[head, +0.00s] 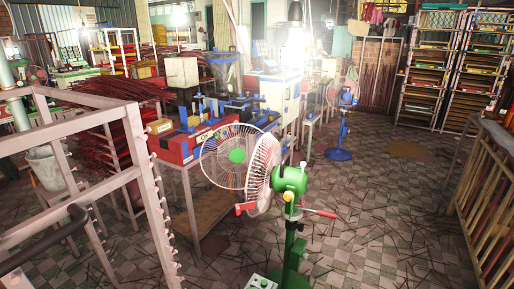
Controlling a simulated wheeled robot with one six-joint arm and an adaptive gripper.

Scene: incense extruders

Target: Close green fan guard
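A green pedestal fan stands in the centre foreground, with a green motor housing (290,180) and a green post (296,250). Its front guard (216,168), a round wire grille with a green centre disc (237,155), stands swung out to the left. The rear guard (262,172) is still attached by the motor, and there is a gap between the two grilles. Red parts stick out at either side of the fan, one at the left (246,208) and one at the right (320,213). My gripper is not in view.
A pale metal rack frame (150,190) stands at the left front. Behind the fan is a bench with red and blue machines (190,145). A blue fan (342,110) stands further back. Slatted racks (495,190) line the right edge. The tiled floor right of the fan is open.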

